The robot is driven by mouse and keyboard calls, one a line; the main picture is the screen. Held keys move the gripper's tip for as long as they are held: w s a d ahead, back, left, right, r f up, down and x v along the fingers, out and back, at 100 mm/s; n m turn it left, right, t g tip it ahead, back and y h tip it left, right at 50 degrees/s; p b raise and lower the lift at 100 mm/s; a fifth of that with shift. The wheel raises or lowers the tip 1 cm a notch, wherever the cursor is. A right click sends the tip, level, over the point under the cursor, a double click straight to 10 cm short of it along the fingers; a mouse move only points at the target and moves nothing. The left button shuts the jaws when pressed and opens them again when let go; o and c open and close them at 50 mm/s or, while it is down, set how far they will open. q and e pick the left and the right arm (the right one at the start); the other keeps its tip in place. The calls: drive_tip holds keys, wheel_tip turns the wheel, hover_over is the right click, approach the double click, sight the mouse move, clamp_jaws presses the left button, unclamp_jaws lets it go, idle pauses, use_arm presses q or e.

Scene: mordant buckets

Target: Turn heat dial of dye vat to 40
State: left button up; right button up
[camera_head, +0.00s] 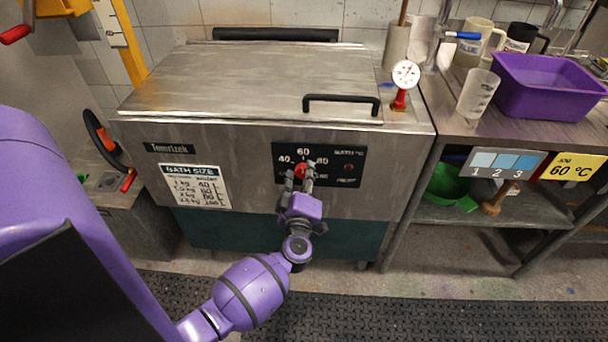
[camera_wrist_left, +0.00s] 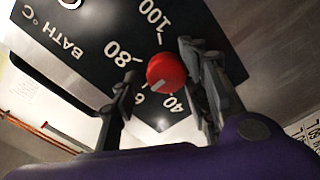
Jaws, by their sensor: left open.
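The heat dial (camera_head: 301,171) is a red round knob on the black control panel (camera_head: 343,179) at the front of the steel dye vat (camera_head: 240,90). My left gripper (camera_head: 300,177) is at the dial, with its fingers open on either side of it. In the left wrist view the red dial (camera_wrist_left: 168,70) sits between the spread fingers (camera_wrist_left: 160,68), with a gap visible beside the left finger; contact at the right finger is unclear. The dial's pale mark points toward the lower side, roughly between 60 and 40. My right gripper is not in view.
The vat lid is shut, with a black handle (camera_head: 341,104). A bench with a purple tub (camera_head: 548,86) and cups is on the right. A bath size chart (camera_head: 195,186) is left of the panel.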

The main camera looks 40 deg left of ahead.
use_arm(q)
drive_tip(key=shift+w+a, duration=0.15)
drive_tip(key=shift+w, duration=0.05)
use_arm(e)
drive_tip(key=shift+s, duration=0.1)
use_arm(q)
drive_tip(key=shift+c, duration=0.2)
drive_tip(key=c, duration=0.8)
drive_tip(key=shift+r, duration=0.1)
drive_tip(key=shift+c, duration=0.8)
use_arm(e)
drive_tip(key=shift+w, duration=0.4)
